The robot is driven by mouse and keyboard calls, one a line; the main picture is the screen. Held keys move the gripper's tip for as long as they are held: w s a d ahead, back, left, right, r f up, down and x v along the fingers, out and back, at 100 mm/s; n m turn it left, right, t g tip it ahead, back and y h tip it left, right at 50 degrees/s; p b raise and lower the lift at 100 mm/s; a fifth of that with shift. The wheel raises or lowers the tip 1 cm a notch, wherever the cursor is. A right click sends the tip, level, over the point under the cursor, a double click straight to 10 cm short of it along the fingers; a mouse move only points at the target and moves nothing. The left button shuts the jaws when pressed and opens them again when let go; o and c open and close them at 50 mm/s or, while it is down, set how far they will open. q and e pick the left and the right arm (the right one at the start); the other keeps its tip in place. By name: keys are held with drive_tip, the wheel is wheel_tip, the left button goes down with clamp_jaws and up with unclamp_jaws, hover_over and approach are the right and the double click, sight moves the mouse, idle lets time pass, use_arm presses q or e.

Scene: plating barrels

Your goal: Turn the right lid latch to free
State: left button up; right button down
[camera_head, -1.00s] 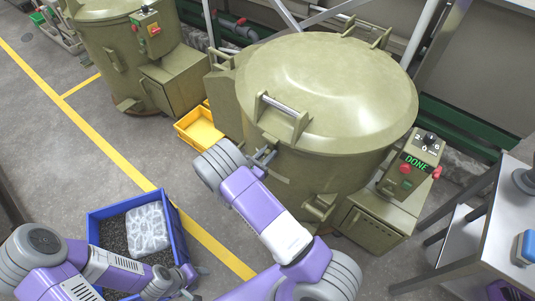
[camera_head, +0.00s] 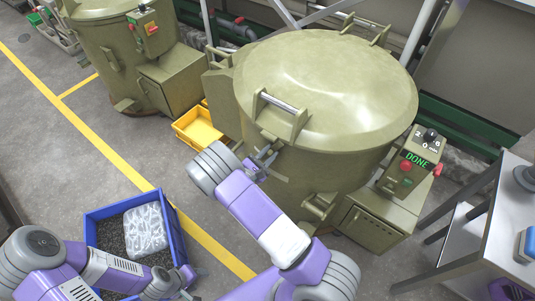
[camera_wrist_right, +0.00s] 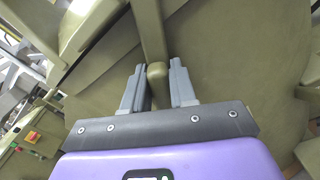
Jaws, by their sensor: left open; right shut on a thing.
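The olive barrel (camera_head: 300,165) stands in the middle with its domed lid (camera_head: 335,85) down. My right gripper (camera_head: 266,158) is at the barrel's front left, just below the lid rim. In the right wrist view, the right gripper (camera_wrist_right: 160,85) is shut on the rounded end of an olive latch lever (camera_wrist_right: 152,40), with one finger on each side. The lever's pivot is not clear in either view. My left gripper (camera_head: 190,283) is open and empty, low by the blue crate's right side.
The blue crate (camera_head: 178,225) holds dark granules and a clear-wrapped pack (camera_head: 145,229). A yellow bin (camera_head: 196,129) sits behind my right arm.

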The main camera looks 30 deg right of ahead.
drive_tip(key=m, duration=0.1)
drive_tip(key=m+b, duration=0.1)
drive_tip(key=f+m, duration=0.1)
drive_tip(key=shift+s+m+b, duration=0.25)
drive_tip(key=shift+m+b, duration=0.05)
drive_tip(key=shift+m, duration=0.1)
drive_tip(key=shift+s+d+f+m+b, duration=0.15)
drive_tip(key=shift+m+b, duration=0.35)
drive_tip(key=shift+m, duration=0.95)
drive_tip(key=shift+a+f+m+b, duration=0.1)
drive_tip(key=shift+f+m+b, duration=0.25)
drive_tip(key=shift+m, duration=1.05)
drive_tip(key=shift+s+d+f+m+b, duration=0.1)
drive_tip(key=shift+m+b, duration=0.5)
drive_tip(key=shift+m, duration=0.85)
drive_tip(key=c, duration=0.9)
unclamp_jaws()
drive_tip(key=shift+w, duration=0.1)
drive_tip(key=shift+c, duration=0.2)
